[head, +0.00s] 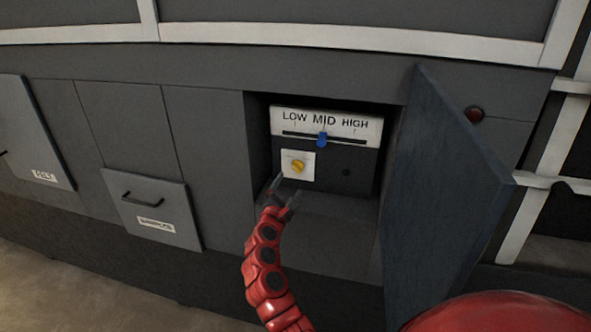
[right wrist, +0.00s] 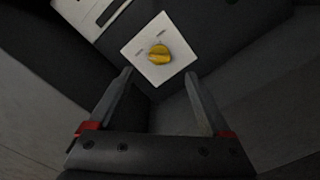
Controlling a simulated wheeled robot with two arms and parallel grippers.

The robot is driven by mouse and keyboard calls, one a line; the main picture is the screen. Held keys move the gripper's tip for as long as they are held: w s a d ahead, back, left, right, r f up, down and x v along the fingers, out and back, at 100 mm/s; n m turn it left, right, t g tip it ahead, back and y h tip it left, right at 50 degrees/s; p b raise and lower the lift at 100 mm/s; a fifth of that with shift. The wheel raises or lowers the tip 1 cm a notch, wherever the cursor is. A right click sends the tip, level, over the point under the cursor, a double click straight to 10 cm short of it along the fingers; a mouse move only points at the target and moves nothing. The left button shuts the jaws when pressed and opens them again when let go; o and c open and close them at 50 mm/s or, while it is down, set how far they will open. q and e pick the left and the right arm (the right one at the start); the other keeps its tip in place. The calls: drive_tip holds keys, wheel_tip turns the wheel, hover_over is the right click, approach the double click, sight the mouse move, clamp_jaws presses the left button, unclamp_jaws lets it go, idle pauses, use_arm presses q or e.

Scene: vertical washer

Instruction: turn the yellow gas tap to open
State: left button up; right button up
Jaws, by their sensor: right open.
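The yellow gas tap (head: 298,166) is a round knob on a white square plate (head: 290,176), inside an open recess in the grey cabinet. In the right wrist view the yellow tap (right wrist: 159,54) sits on its tilted white plate (right wrist: 139,46), with small unreadable marks beside it. My right gripper (head: 284,187) is open and empty, just below the plate in the head view. In the right wrist view its two fingers (right wrist: 160,84) point toward the plate, one on each side of the tap's line, apart from the tap. My left gripper is not in view.
Above the tap is a LOW MID HIGH slider with a blue handle (head: 321,139). An open dark door (head: 445,190) stands at the right of the recess. A red button (head: 474,115) is beyond it. A handled panel (head: 150,208) is at the left.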

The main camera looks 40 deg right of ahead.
sight(297, 172)
drive_tip(key=x, duration=0.8)
drive_tip(key=shift+w+d, duration=0.3)
drive_tip(key=shift+c, duration=0.3)
clamp_jaws()
drive_tip(key=shift+f+m+b, duration=0.15)
drive_tip(key=shift+m+b, duration=0.45)
drive_tip(key=shift+b, duration=0.3)
drive_tip(key=m+b, duration=0.4)
drive_tip(key=b, duration=0.1)
drive_tip(key=f+m+b, duration=0.1)
drive_tip(key=m+b, duration=0.2)
drive_tip(key=b, duration=0.2)
drive_tip(key=shift+m, duration=0.4)
drive_tip(key=m+b, duration=0.7)
drive_tip(key=b, duration=0.4)
drive_tip(key=shift+b, duration=0.4)
drive_tip(key=shift+r+m+b, duration=0.1)
drive_tip(key=shift+m+b, duration=0.9)
